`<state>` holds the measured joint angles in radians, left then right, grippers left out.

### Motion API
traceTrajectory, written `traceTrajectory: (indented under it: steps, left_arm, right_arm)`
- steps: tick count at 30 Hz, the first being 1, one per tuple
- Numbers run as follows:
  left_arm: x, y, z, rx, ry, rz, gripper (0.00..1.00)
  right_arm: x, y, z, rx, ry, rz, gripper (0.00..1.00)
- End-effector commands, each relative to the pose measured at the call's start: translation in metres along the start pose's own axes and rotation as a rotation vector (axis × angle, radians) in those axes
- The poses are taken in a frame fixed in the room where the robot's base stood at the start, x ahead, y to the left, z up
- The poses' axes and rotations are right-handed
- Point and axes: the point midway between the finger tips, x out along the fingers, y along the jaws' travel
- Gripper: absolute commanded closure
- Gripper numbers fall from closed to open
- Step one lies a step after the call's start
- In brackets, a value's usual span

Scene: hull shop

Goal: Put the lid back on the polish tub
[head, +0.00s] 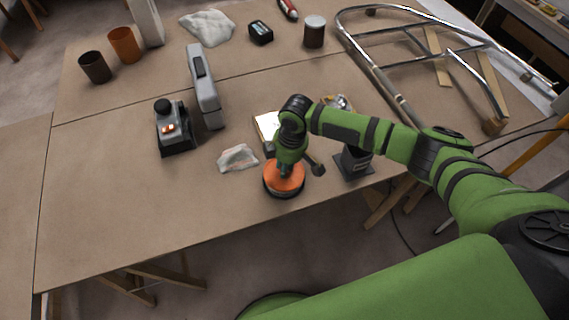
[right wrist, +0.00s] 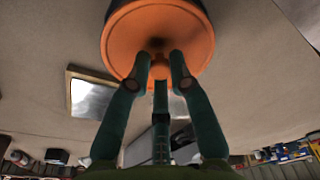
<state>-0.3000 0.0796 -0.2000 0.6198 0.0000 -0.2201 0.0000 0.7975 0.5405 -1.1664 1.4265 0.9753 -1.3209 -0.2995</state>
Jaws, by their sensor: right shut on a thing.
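The orange round lid (head: 274,181) is near the table's front edge in the head view. My right gripper (head: 285,168) comes down on it from above. In the right wrist view the lid (right wrist: 127,42) fills the top middle, and the fingers of my right gripper (right wrist: 159,74) are shut on its small central knob. A dark round body (head: 284,196), seemingly the tub, shows as a thin rim directly under the lid; most of it is hidden. I cannot tell whether the lid is fully seated on it. My left gripper is in neither view.
A shiny-topped square (head: 267,124) lies behind. A grey-and-black tool (head: 174,138) stands further left. The table's front left is clear.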

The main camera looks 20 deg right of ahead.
Motion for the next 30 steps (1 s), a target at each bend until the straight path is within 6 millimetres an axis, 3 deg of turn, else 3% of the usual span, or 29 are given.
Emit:
traceTrajectory:
  steps: [10, 11, 12, 13, 20, 21, 23, 30]
  left_arm:
    - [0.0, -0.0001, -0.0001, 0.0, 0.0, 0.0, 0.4]
    - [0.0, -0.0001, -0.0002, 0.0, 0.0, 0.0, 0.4]
    - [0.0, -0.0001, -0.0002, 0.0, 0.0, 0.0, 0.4]
    - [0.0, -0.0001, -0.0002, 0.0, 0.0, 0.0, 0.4]
    - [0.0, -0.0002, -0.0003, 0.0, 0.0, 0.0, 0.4]
    - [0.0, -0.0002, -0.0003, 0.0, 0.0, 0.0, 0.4]
    - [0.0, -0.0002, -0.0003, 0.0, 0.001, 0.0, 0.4]
    - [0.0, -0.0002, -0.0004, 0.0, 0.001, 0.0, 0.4]
  right_arm:
    - [0.0003, -0.0002, -0.0002, 0.0, 0.0, -0.001, 1.0]
    - [0.0003, -0.0003, -0.0002, 0.0, 0.0, -0.001, 0.7]
    - [0.0003, -0.0003, -0.0002, 0.0, 0.0, -0.001, 0.54]
    - [0.0003, -0.0003, -0.0002, 0.0, 0.0, -0.001, 0.51]
    - [0.0003, -0.0003, -0.0002, -0.001, 0.0, -0.001, 0.51]
    - [0.0003, -0.0004, -0.0002, -0.001, 0.0, -0.001, 0.39]
    - [0.0003, -0.0004, -0.0002, -0.001, 0.0, -0.001, 0.27]
    - [0.0003, -0.0003, -0.0001, 0.0, 0.0, -0.001, 0.27]
